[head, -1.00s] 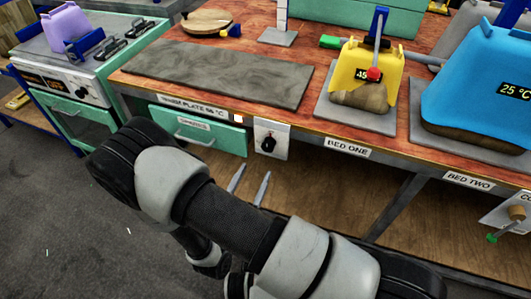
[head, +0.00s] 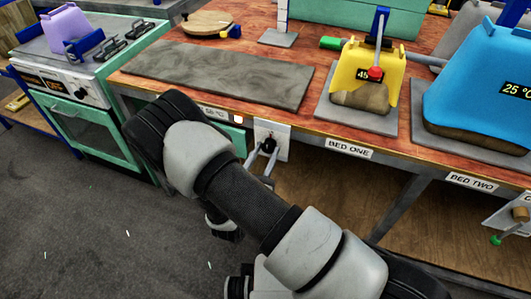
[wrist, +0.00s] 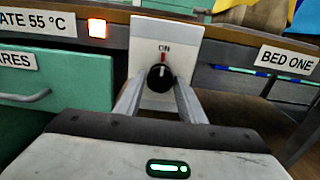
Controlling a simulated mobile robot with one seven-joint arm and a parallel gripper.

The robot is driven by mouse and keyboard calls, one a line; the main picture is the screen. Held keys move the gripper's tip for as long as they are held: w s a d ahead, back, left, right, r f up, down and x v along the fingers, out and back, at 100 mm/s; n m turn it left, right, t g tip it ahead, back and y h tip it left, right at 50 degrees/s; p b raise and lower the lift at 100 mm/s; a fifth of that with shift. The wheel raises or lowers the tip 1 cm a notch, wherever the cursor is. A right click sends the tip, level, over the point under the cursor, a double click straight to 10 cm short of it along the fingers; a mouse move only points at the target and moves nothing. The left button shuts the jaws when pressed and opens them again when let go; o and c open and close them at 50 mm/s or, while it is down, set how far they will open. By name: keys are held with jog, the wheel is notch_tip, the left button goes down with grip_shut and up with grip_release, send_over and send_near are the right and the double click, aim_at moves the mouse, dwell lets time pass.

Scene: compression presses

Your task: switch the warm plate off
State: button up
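The warm plate (head: 220,73) is a flat grey slab on the bench top. Its black knob (wrist: 160,77) sits on a white switch panel (wrist: 164,45) on the bench front, with its red mark pointing up at ON. An orange-lit lamp (wrist: 97,28) glows beside the label "...ATE 55 °C" (wrist: 38,23). My gripper (wrist: 160,98) is open, its two fingers on either side of the knob, with gaps visible. In the head view the gripper (head: 265,155) reaches the panel, and my arm hides part of the drawer and label.
Right of the panel is the BED ONE label (head: 348,149), below a yellow press (head: 367,65). A blue press (head: 480,90) stands further right. A green drawer (wrist: 50,100) lies left of the panel. The bench edge overhangs the shelf space below.

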jog(key=c, duration=0.6)
jog(key=shift+o, duration=0.2)
jog(key=shift+n, duration=0.3)
jog(key=n+p, duration=0.2)
jog(key=n, duration=0.3)
jog(key=shift+r+n+p, duration=0.1)
jog(key=shift+n+p, duration=0.2)
jog(key=n+p, duration=0.2)
jog(key=n, duration=0.3)
jog(key=n+p, duration=0.1)
jog(key=n, duration=0.5)
jog(key=shift+s+d+n, duration=0.1)
jog(key=shift+n, duration=0.3)
jog(key=n+p, duration=0.1)
jog(key=n, duration=0.4)
jog(key=shift+n, duration=0.4)
